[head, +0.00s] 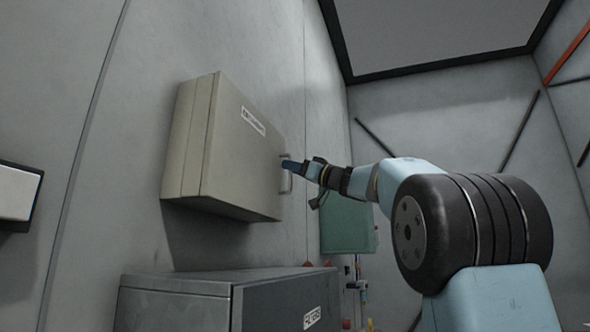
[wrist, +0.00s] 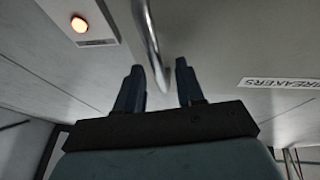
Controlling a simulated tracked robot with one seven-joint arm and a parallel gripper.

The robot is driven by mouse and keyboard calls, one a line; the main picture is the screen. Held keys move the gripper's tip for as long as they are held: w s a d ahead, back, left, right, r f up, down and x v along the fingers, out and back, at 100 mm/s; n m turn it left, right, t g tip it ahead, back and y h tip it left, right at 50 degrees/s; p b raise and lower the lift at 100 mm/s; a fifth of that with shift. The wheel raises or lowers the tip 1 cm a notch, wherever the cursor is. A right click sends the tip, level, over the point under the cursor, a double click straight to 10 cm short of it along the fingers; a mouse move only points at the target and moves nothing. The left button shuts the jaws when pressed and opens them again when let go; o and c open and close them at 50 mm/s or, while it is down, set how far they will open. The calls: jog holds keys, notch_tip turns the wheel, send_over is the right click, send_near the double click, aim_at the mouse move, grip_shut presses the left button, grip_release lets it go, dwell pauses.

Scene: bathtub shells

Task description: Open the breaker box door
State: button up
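The breaker box (head: 205,150) is a beige-grey metal box on the wall, left of centre in the head view. Its door (head: 245,160) looks closed against the box body and carries a label. A curved metal handle (head: 287,176) stands at the door's right edge. My gripper (head: 290,165) is at the handle in the head view. In the wrist view my gripper (wrist: 160,77) has its two fingers apart, with the handle (wrist: 150,45) running down between them. Neither finger visibly presses on the handle. The door (wrist: 240,50) shows with its "BREAKERS" label.
A dark grey cabinet (head: 240,300) stands below the box. A green box (head: 348,228) is on the wall behind my arm. A white panel (head: 15,193) juts in at the far left. A lit orange lamp (wrist: 79,25) is on a panel beside the handle.

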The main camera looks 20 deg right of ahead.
grip_shut()
dwell(0.3)
jog(key=shift+s+d, duration=0.1)
